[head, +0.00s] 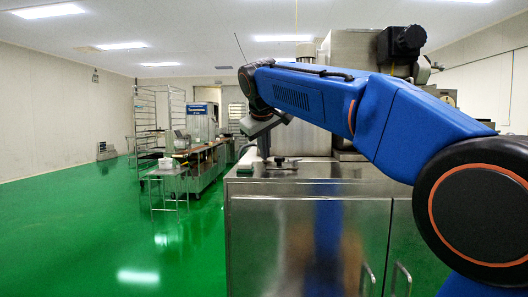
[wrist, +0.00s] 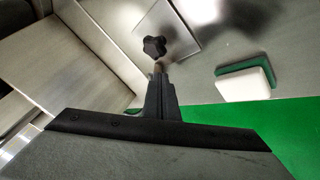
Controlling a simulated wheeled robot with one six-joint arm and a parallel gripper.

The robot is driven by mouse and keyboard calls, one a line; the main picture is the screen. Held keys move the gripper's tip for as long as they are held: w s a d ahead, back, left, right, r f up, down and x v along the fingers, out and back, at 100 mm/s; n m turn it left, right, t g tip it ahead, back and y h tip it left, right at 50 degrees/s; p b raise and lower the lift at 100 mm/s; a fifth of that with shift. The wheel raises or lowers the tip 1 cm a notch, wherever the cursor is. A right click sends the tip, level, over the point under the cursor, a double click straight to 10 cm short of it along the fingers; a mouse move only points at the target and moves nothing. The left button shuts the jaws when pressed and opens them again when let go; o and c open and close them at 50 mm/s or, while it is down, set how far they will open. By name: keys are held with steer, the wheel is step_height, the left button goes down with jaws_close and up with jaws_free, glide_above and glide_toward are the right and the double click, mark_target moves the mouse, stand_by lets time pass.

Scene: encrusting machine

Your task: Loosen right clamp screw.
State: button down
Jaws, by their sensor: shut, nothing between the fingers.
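A black star-shaped knob (wrist: 154,47) shows in the wrist view, just beyond my fingertips. It looks like a clamp screw's head, but I cannot tell whether it is the right one. My gripper (wrist: 158,70) is shut and empty, its fingertips pointing at the knob. Whether they touch it is unclear. In the head view my gripper (head: 265,155) hangs down low over the steel cabinet top. A small dark shape (head: 280,160) beside it may be the knob.
A green and white sponge-like block (wrist: 245,83) lies on the steel surface, right of my fingers in the wrist view. The steel cabinet (head: 305,235) stands below my arm. A wheeled table (head: 205,172) and racks stand farther left; green floor (head: 90,230) is open.

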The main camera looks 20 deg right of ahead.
steer(key=shift+d, duration=0.15)
steer(key=n+y, duration=0.1)
steer(key=d+n+y, duration=0.1)
steer(key=n, duration=0.1)
steer(key=n+y, duration=0.1)
steer(key=shift+s+d, duration=0.1)
steer(key=shift+d, duration=0.25)
steer(key=n+y, duration=0.1)
steer(key=d+n+y, duration=0.1)
steer(key=n, duration=0.1)
steer(key=n+y, duration=0.1)
steer(key=shift+w+d+n, duration=0.3)
steer(key=shift+n, duration=0.1)
steer(key=n+g+y, duration=0.1)
steer(key=d+n+y, duration=0.1)
steer(key=n, duration=0.1)
steer(key=shift+w+n+g, duration=0.3)
steer(key=shift+w+g, duration=0.1)
steer(key=shift+w+d+n+g+y, duration=0.2)
steer(key=shift+n+g+y, duration=0.1)
steer(key=shift+n, duration=0.3)
steer(key=shift+w+d+n+g+y, duration=0.15)
steer(key=shift+n+g+y, duration=0.15)
steer(key=shift+n, duration=0.3)
steer(key=shift+a, duration=0.1)
steer(key=shift+w, duration=0.15)
steer(key=shift+w+a, duration=0.2)
steer(key=shift+a, duration=0.05)
